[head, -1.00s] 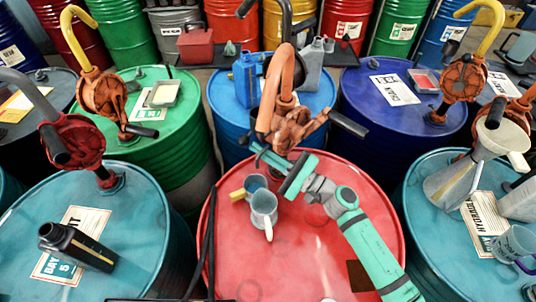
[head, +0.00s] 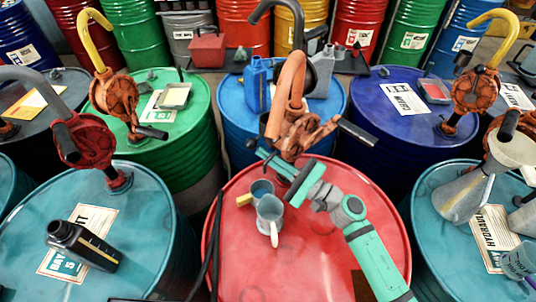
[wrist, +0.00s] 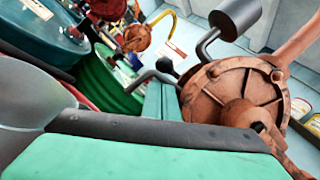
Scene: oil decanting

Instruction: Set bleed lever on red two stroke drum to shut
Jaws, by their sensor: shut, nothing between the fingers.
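The red drum (head: 320,250) stands at the front centre. An orange hand pump (head: 298,130) with a curved spout rises from its far part. It also shows close up in the wrist view (wrist: 215,100). My gripper (head: 264,155) is shut and empty, low beside the pump base, above the drum's far left part. Its teal fingers (wrist: 166,101) point at the left side of the pump in the wrist view. A small dark bent lever with a round knob (wrist: 152,77) appears right at the fingertips; I cannot tell whether they touch. Its base is hidden.
Two mugs (head: 269,214) stand on the red drum left of my gripper. The pump's crank grip (head: 357,133) sticks out to the right. Teal drums (head: 150,240) flank the red one, with a black bottle (head: 85,246) on the left one. The red drum's front top is clear.

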